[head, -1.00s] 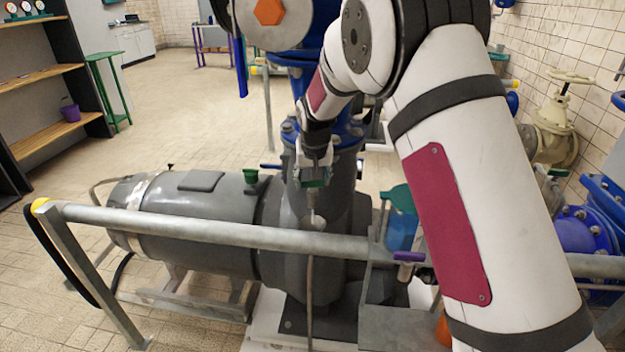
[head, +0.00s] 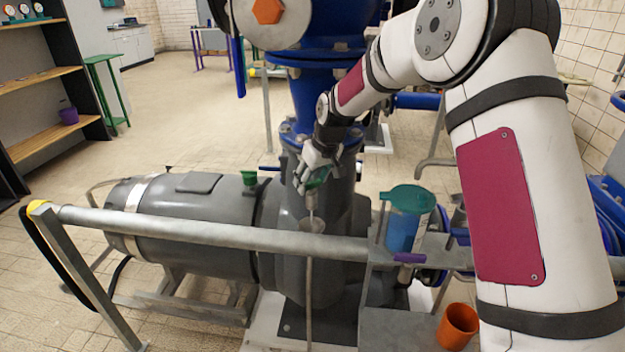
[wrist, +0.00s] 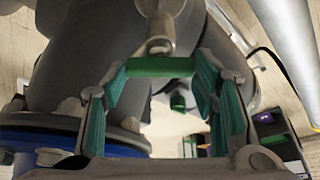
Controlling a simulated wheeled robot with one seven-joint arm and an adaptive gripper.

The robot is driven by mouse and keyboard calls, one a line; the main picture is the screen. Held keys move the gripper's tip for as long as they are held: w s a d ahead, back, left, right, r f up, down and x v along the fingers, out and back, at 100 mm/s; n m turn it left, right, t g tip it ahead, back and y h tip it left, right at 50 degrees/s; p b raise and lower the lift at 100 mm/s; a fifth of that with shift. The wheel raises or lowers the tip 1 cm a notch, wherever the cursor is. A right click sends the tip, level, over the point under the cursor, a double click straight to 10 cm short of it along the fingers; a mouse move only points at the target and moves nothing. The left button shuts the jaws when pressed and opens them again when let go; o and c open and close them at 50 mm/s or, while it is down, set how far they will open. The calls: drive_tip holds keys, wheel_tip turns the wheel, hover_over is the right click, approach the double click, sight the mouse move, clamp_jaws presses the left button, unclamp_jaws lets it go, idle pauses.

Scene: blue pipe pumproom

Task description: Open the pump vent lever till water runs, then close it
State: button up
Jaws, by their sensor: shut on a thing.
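The pump vent lever has a green handle (head: 319,178) and sits on the front of the grey pump body (head: 335,215). In the wrist view its green handle (wrist: 160,67) lies crosswise between the teal finger pads. My gripper (head: 311,181) is shut on the handle, and it also shows in the wrist view (wrist: 160,76). In the head view my gripper is tilted and hides part of the lever. A small funnel (head: 312,225) on a thin drain pipe (head: 309,290) stands just below the vent. I cannot make out running water there.
A grey handrail (head: 210,232) crosses in front of the pump, close below my gripper. A blue container with a teal lid (head: 408,198) and an orange cup (head: 457,326) stand to the right. Open floor (head: 195,100) lies behind the motor.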

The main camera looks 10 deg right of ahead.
drive_tip(key=o, duration=1.2)
drive_tip(key=shift+c, duration=0.2)
drive_tip(key=v, duration=1.2)
